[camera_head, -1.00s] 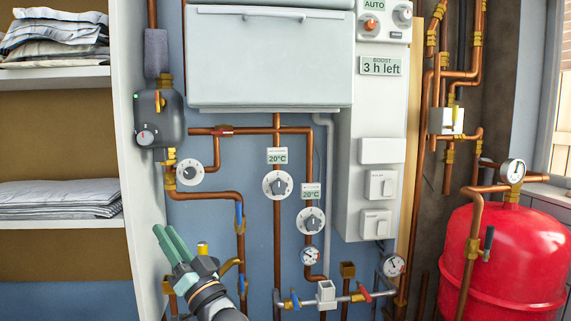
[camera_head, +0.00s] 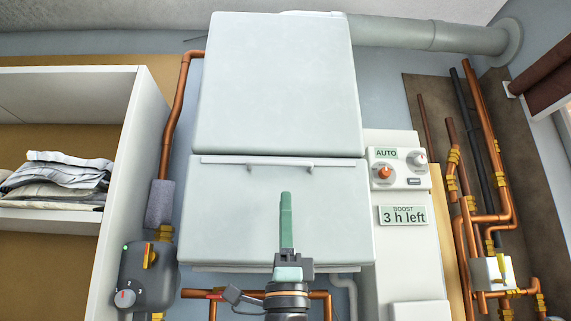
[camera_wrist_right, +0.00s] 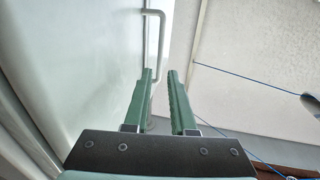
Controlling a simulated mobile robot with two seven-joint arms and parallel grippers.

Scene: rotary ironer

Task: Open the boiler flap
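The boiler flap (camera_head: 230,215) is the pale front panel below a larger pale cover, and it looks shut in the head view. Its white bar handle (camera_head: 240,162) runs along its top edge. My right gripper (camera_head: 286,197) points up in front of the flap, its green fingertips a little below the handle. In the right wrist view the two fingers (camera_wrist_right: 160,73) are apart, with the handle (camera_wrist_right: 161,40) ahead and its near end lined up with the gap. I cannot tell whether the bar lies between the fingers. My left gripper is out of view.
The upper cover (camera_head: 275,85) is directly above the flap. A control panel (camera_head: 398,168) with knobs and a "3 h left" sign (camera_head: 402,215) stands on the right. Copper pipes (camera_head: 475,130) rise farther right. A shelf (camera_head: 40,215) with folded cloth is on the left.

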